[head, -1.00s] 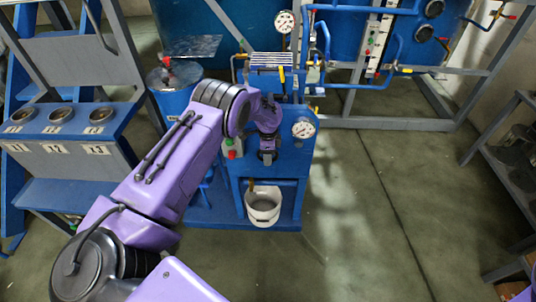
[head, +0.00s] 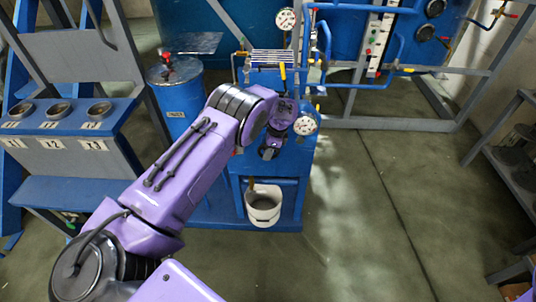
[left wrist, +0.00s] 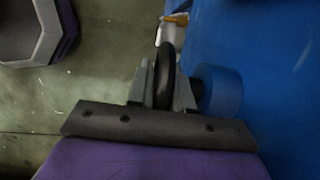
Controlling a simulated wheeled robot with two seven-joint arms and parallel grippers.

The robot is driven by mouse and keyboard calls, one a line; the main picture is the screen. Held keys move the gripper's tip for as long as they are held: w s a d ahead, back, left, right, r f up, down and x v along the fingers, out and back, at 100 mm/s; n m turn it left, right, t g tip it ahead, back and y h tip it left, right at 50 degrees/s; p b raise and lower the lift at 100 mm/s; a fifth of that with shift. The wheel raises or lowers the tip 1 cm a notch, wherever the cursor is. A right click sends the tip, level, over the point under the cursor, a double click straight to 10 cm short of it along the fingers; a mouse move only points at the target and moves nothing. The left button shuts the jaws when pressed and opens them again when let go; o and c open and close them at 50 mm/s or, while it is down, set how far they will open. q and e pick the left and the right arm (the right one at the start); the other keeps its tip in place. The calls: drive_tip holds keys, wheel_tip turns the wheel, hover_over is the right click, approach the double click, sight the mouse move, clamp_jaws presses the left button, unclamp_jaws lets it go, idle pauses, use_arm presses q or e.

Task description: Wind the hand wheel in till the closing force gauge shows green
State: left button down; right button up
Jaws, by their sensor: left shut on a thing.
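My left gripper (head: 269,152) is at the front of the blue stand, left of and below a round white dial gauge (head: 305,125). In the left wrist view my left gripper (left wrist: 165,88) has its fingers on either side of a dark hand wheel rim (left wrist: 165,70), shut on it. A blue round hub (left wrist: 218,92) sits right beside the fingers, against the blue panel. In the head view my arm and gripper hide most of the wheel. The gauge is too small to read its needle or colour zone. My right gripper is not in view.
A white bucket (head: 263,205) stands on the stand's base below my gripper. A blue drum (head: 178,95) stands to the left. A second gauge (head: 285,19) and blue pipes are behind. A dark shelf rack (head: 512,165) is far right; the floor before it is clear.

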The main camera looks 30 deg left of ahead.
use_arm(q)
drive_tip(key=c, duration=1.1)
unclamp_jaws()
drive_tip(key=shift+f, duration=0.1)
drive_tip(key=b+v, duration=0.1)
drive_tip(key=v, duration=0.9)
drive_tip(key=shift+w+d+r, duration=0.1)
drive_tip(key=shift+r, duration=0.15)
